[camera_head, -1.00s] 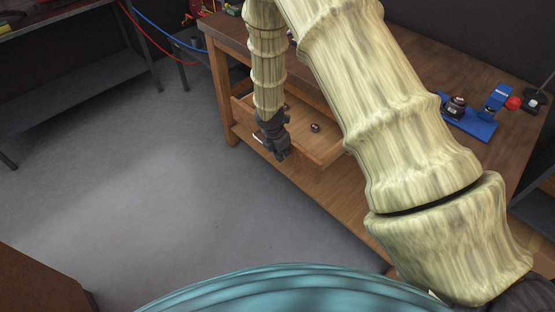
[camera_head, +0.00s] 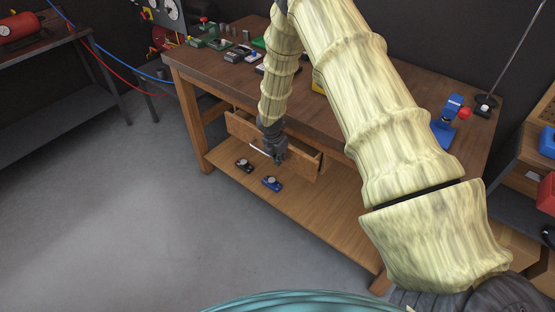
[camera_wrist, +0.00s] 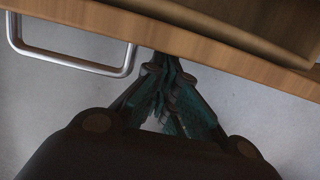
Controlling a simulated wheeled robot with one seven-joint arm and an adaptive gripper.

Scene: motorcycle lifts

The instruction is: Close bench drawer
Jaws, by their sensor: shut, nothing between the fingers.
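The wooden bench drawer (camera_head: 301,163) stands out from under the bench top (camera_head: 219,83). Its front edge and part of its inside show at the top of the wrist view (camera_wrist: 225,56). The metal bar handle (camera_head: 260,150) is on the drawer front; it also shows at the upper left of the wrist view (camera_wrist: 70,63). My gripper (camera_head: 281,160) points down in front of the drawer. Its shut, empty fingertips (camera_wrist: 168,62) are at the drawer front, just right of the handle. I cannot tell whether they touch. My arm hides part of the bench.
A lower shelf (camera_head: 318,205) under the drawer holds a dark gauge-like item (camera_head: 243,165) and a blue one (camera_head: 272,183). Tools and a blue stand (camera_head: 447,120) are on the bench top. A grey table (camera_head: 60,95) stands left. The floor (camera_head: 130,210) between is clear.

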